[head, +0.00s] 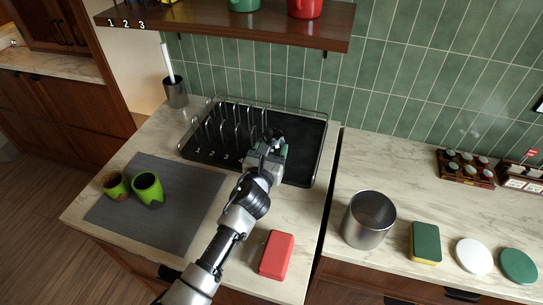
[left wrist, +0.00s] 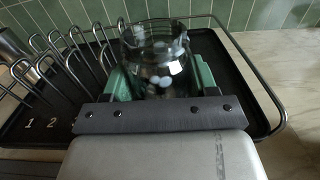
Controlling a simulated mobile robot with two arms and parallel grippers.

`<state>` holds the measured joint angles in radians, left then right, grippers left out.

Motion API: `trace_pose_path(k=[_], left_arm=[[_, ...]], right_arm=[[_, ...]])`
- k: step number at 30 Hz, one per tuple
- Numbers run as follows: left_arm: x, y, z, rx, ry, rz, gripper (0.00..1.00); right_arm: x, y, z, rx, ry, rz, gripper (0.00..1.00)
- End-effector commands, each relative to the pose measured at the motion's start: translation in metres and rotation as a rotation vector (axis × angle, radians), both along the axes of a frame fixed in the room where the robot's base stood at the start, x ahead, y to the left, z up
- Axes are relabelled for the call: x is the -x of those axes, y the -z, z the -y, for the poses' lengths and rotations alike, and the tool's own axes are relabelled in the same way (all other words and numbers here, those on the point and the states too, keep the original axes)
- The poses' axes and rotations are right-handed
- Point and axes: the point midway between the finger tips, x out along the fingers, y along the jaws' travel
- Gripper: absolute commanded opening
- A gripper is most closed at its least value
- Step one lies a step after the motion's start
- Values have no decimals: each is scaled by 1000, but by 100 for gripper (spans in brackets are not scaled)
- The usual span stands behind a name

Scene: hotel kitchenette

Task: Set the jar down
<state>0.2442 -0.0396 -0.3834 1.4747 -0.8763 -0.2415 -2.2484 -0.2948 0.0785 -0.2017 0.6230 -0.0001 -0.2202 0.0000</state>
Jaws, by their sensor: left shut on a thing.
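My left gripper (head: 270,147) reaches over the black dish rack (head: 304,150) on the counter, at the right side of its wire slots. It is shut on a clear glass jar (left wrist: 156,62), which stands between the green finger pads in the left wrist view. In the head view the jar is mostly hidden by my gripper. The jar looks roughly upright, over the flat part of the rack tray to the right of the wire dividers. I cannot tell whether its base touches the tray. My right gripper is not in view.
Two green cups (head: 149,190) lie or stand on a grey mat (head: 190,215). A red block (head: 276,255) lies near the front edge. A metal canister (head: 369,219), a sponge (head: 425,242) and two round discs (head: 473,256) are on the right counter. A wooden shelf (head: 230,24) hangs above.

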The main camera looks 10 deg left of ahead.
Motion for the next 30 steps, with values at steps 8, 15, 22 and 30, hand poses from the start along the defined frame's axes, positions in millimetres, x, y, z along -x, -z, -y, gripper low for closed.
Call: trace_pose_path(k=[8, 15, 22, 30], left_arm=[[0, 18, 0, 1, 0, 3, 25], [0, 22, 0, 0, 0, 3, 25], [0, 22, 0, -1, 0, 1, 84], [0, 20, 0, 0, 0, 1, 84]], right_arm=[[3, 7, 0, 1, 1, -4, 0], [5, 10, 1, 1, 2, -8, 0], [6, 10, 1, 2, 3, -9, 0], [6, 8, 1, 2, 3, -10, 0]])
